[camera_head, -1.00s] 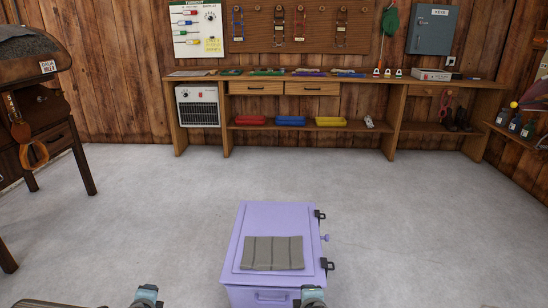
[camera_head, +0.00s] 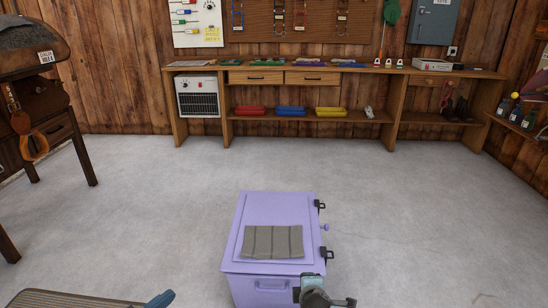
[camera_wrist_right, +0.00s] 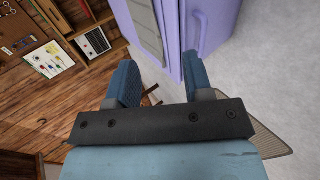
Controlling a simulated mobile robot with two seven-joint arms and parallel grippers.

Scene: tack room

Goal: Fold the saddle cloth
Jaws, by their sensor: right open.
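The saddle cloth (camera_head: 273,241) is a grey-brown striped piece lying flat on top of the lilac chest (camera_head: 240,262). In the right wrist view a strip of the cloth (camera_wrist_right: 147,32) shows on the chest (camera_wrist_right: 172,40) beyond the fingers. My right gripper (camera_wrist_right: 160,80) is open and empty, its two blue fingers apart. In the head view my right arm's end (camera_head: 325,295) is at the chest's front right corner, near the bottom edge. Only a blue bit of my left arm (camera_head: 158,299) shows at the bottom, left of the chest; its jaws cannot be made out.
A striped mat (camera_head: 70,300) lies on the floor at lower left. A saddle on a wooden stand (camera_head: 78,150) is at the left. A workbench (camera_head: 210,73) with coloured trays runs along the back wall.

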